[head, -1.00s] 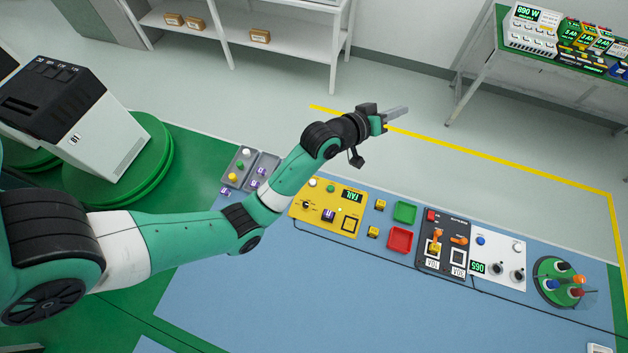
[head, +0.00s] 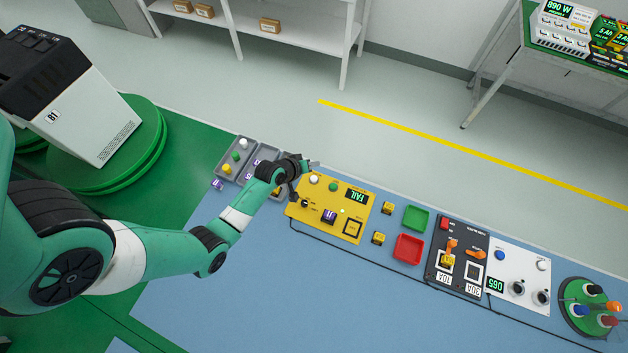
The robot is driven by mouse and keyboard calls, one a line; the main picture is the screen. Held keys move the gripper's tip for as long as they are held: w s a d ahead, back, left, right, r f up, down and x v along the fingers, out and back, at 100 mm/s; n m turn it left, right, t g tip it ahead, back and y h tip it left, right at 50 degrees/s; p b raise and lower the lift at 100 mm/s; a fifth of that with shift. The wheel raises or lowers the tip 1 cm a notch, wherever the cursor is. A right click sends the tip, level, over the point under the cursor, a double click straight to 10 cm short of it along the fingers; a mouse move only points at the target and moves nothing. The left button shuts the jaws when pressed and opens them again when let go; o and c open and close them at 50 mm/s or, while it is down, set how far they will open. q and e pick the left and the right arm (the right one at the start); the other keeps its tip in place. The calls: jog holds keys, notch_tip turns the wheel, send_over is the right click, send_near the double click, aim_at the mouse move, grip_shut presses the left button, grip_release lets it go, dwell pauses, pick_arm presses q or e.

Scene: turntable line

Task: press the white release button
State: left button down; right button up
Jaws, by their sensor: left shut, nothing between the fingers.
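White round buttons show in several places, and I cannot read which is the release button. One white button (head: 314,180) is at the top left of the yellow panel (head: 296,211), beside a green button (head: 333,187). Another white round piece (head: 243,143) sits on the grey unit (head: 223,172) to the left, and a white knob (head: 543,265) is on the white panel (head: 518,258). My left gripper (head: 314,163) is shut and empty, just above the yellow panel's white button in the picture. I cannot tell its height or any contact. My right gripper is out of view.
The yellow panel's display (head: 357,196) reads FAIL. A green tray (head: 416,218), a red tray (head: 408,248) and a dark panel (head: 447,278) lie to the right. A machine (head: 80,110) stands on the green turntable (head: 150,150) at left.

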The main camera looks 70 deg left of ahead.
pick_arm(q)
jog(key=shift+a, duration=0.25)
jog(key=shift+f, duration=0.1)
jog(key=b, duration=0.8)
send_over(312, 181)
notch_tip(312, 181, down, 8)
jog(key=shift+r, duration=0.1)
jog(key=shift+f, duration=0.4)
jog(key=shift+f, duration=0.1)
dwell(1.1)
jog(key=shift+f+b, duration=0.35)
jog(key=shift+b, duration=0.1)
